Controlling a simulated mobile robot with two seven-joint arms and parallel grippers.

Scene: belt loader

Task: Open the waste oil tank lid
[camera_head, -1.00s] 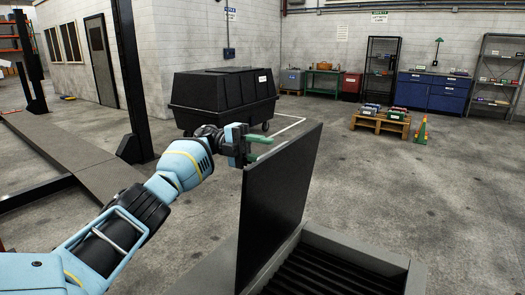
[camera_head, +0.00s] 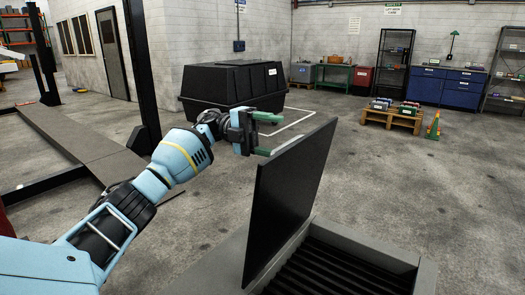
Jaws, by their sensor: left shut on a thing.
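The waste oil tank's lid (camera_head: 291,195) is a flat dark panel, standing steeply up and leaning slightly right. The tank (camera_head: 405,258) is a low grey box at the bottom right, with dark slats inside its open top. My left gripper (camera_head: 275,134) is at the upper left edge of the lid, its green fingers reaching right. It is shut on the lid, though the exact contact is hard to see. The lower fingertip lies close to the lid's top edge. My right gripper is not in view.
A black wheeled bin (camera_head: 232,88) stands behind my left gripper. A ramp (camera_head: 75,142) and a dark post lie at the left. The floor right of the tank is clear.

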